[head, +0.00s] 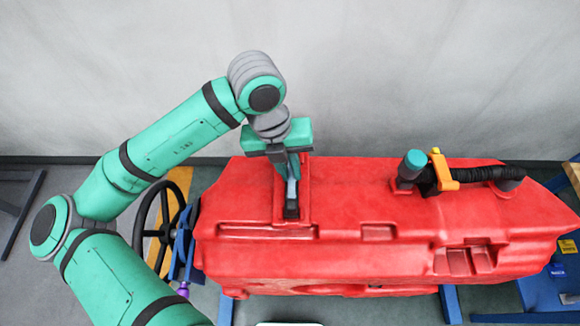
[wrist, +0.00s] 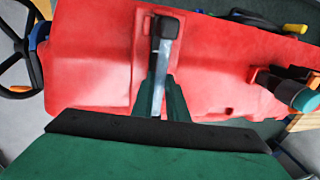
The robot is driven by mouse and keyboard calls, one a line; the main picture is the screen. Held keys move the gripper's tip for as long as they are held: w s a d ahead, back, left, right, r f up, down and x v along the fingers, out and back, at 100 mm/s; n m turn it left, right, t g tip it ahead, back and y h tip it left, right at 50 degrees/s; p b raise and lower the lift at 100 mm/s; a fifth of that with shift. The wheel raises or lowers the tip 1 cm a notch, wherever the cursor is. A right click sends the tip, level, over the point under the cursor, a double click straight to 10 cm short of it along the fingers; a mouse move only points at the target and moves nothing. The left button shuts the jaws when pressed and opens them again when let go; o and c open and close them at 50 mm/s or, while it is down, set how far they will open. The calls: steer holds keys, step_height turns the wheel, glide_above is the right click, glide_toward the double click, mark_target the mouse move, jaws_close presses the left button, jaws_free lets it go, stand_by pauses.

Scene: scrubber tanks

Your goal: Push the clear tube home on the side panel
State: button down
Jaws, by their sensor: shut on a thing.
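The clear tube (wrist: 158,72) shows as a pale, greyish upright strip in the wrist view, with a black elbow-shaped fitting (wrist: 167,27) at its far end. It lies over a recessed channel in the red tank's panel (wrist: 90,60). My gripper (wrist: 161,88) is shut on the tube, with a dark green finger on each side. In the head view my gripper (head: 290,172) is above the left part of the red tank (head: 350,200), and the black fitting (head: 291,211) shows just below it. I cannot tell whether the fitting's end is seated or apart from the panel.
A black corrugated hose (head: 480,174) with an orange clamp (head: 441,172) and a teal cap (head: 415,160) is on the tank's right. A black steering wheel (head: 140,235) and a blue bracket (head: 182,245) are at its left. Grey wall stands behind.

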steer(key=shift+f, duration=0.8)
stand_by(0.5)
steer(key=shift+r, duration=0.1)
stand_by(0.6)
steer(key=c, duration=1.2)
jaws_free()
steer(key=shift+r, duration=0.1)
steer(key=shift+a+r, duration=0.25)
steer(key=shift+r, duration=0.8)
steer(key=shift+a+r, duration=0.2)
steer(key=shift+r, duration=0.85)
steer(key=shift+w+r, duration=0.15)
steer(key=shift+r, duration=2.35)
